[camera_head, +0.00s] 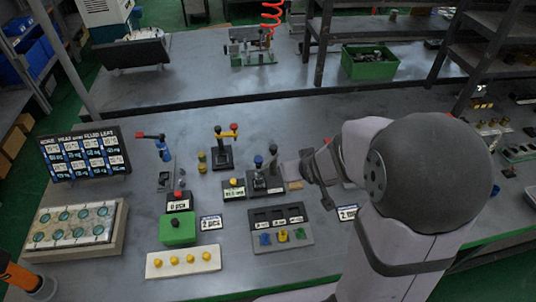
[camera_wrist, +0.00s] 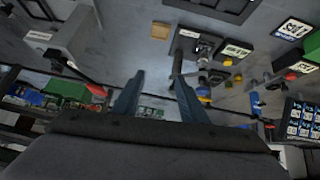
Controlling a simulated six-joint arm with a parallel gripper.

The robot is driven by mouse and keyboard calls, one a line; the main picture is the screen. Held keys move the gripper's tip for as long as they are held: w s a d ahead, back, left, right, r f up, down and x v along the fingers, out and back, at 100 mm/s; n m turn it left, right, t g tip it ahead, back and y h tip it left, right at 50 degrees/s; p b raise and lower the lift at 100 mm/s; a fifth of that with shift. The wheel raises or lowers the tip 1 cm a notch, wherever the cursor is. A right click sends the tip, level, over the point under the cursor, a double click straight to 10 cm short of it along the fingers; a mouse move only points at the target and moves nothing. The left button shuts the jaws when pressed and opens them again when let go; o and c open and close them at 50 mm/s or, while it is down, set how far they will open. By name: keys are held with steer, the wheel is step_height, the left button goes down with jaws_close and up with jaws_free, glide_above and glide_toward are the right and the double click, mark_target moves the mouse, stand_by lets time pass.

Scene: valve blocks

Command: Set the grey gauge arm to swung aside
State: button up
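A grey block with upright stems, one blue-topped and one black-topped (camera_head: 265,181), stands at mid-bench. In the wrist view a slim grey bar (camera_wrist: 177,65) beside its posts looks like the gauge arm. I cannot tell its exact setting. My gripper (camera_head: 298,172) is just right of this block, low over the bench. In the wrist view my gripper (camera_wrist: 158,98) has its two dark fingers spread with nothing held between them. The bar and posts show near the right finger; I cannot tell whether they touch.
A grey block with a red-tipped lever (camera_wrist: 75,68) lies on the other side, mostly hidden by my arm in the head view. A stand with a yellow crossbar (camera_head: 224,148) is behind left. A three-slot tray (camera_head: 282,243) and green button box (camera_head: 178,229) are in front.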

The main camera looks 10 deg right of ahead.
mark_target(275, 149)
steer(key=w+a+f+n+t+y+b, duration=0.1)
steer(key=w+f+t+y+b, duration=0.1)
steer(key=b, duration=0.3)
steer(key=w+a+f+n+t+y+b, duration=0.1)
steer(key=w+t+b, duration=0.3)
steer(key=w+b, duration=0.1)
steer(key=w+a+f+t+y+b, duration=0.1)
steer(key=w+f+t+y+b, duration=0.1)
steer(key=b, duration=0.3)
steer(key=shift+w+a+f+n+t+y, duration=0.3)
steer(key=shift+w+a+n+t, duration=0.1)
steer(key=shift+w+t, duration=0.25)
steer(key=p+x, duration=0.1)
steer(key=x, duration=0.6)
steer(key=shift+p, duration=0.3)
steer(key=shift+w+a, duration=0.1)
steer(key=shift+w, duration=0.05)
steer(key=shift+c, duration=0.6)
jaws_close()
